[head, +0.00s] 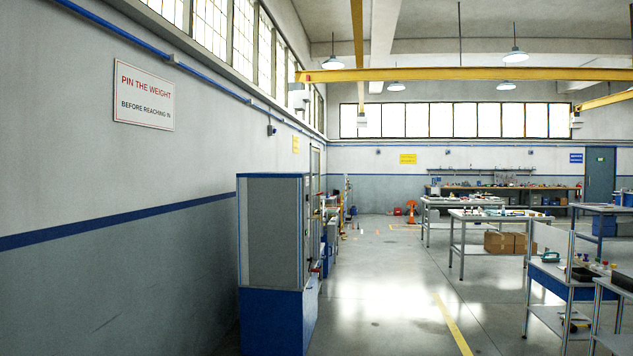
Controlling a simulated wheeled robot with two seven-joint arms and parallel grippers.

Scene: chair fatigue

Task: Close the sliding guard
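A tall machine enclosure (270,231) with grey panels, blue edging and a blue lower part stands on the floor left of the middle, close to the left wall. I see its near side squarely and its right-hand face only at a steep slant. I cannot make out which part is the sliding guard or whether it is open. Neither of my grippers is in the head view.
Other equipment stands behind the enclosure along the left wall. Workbenches (490,216) with tools and parts fill the right side. Cardboard boxes (505,242) sit under one bench. The floor (400,300) between enclosure and benches is clear, with a yellow line.

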